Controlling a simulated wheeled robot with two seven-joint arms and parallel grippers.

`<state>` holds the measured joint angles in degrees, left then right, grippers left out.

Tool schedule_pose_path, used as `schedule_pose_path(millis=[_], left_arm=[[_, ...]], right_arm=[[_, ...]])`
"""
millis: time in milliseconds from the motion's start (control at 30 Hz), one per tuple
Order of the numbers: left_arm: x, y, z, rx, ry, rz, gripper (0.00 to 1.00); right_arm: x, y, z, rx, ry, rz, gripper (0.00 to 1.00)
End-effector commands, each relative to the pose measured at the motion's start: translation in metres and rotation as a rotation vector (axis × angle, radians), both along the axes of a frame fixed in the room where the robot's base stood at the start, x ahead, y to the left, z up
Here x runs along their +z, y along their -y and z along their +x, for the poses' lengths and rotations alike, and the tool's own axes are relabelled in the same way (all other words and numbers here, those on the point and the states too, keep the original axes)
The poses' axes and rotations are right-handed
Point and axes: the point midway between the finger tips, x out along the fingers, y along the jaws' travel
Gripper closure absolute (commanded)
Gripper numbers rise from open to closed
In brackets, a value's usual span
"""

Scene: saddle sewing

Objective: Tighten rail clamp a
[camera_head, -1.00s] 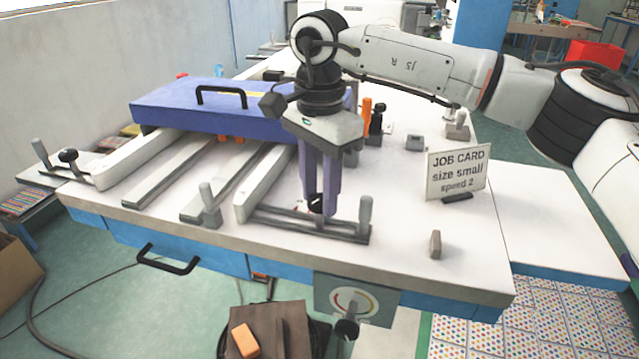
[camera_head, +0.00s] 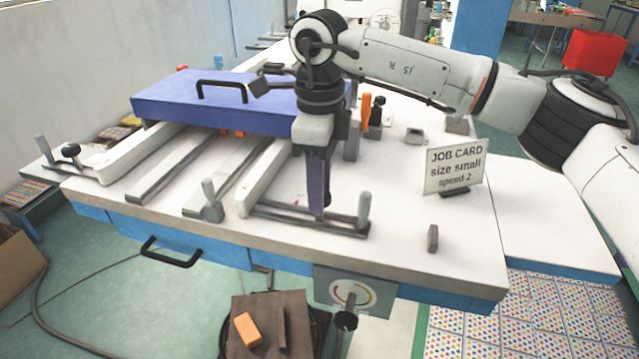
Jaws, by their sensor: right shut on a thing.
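My right gripper (camera_head: 319,212) points straight down at the front of the table, shut on the dark knob (camera_head: 328,198) of the near rail clamp. The fingers hide most of the knob. This clamp has a grey bar (camera_head: 290,219) with upright grey posts (camera_head: 363,208) at its ends, lying across the front of a white rail (camera_head: 262,182). A similar clamp with a black knob (camera_head: 70,150) stands at the far left, on another white rail (camera_head: 145,156). I cannot read which clamp is a. My left gripper is not in view.
A purple cover with a black handle (camera_head: 222,86) lies behind the rails. A job card (camera_head: 455,168) reading "size small, speed 2" stands on the right. A small grey block (camera_head: 433,239) stands near the front edge. The white tabletop between is clear.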

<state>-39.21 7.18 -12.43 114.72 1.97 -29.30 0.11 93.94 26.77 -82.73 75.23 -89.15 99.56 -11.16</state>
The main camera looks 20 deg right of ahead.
Motion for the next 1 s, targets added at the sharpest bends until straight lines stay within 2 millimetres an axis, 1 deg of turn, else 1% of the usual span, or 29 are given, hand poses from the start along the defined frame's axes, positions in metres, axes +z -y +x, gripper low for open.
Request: schedule_pose_path(millis=[200,400,933,967,1000], left_arm=[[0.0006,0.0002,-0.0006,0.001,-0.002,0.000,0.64],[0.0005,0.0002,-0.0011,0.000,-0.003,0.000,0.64],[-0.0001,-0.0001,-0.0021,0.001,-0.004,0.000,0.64],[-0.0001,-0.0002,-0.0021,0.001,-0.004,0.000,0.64],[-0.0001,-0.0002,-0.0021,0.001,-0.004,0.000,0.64]], right_arm=[[-0.0002,0.0005,-0.0002,-0.117,-0.001,-0.002,0.90],[-0.0004,0.0005,-0.0002,-0.174,-0.001,-0.002,0.90],[-0.0006,0.0005,-0.0002,-0.193,-0.001,-0.002,0.90],[-0.0006,0.0005,-0.0002,-0.193,-0.001,-0.002,0.63],[-0.0006,0.0004,-0.0002,-0.193,-0.001,-0.002,0.56]])
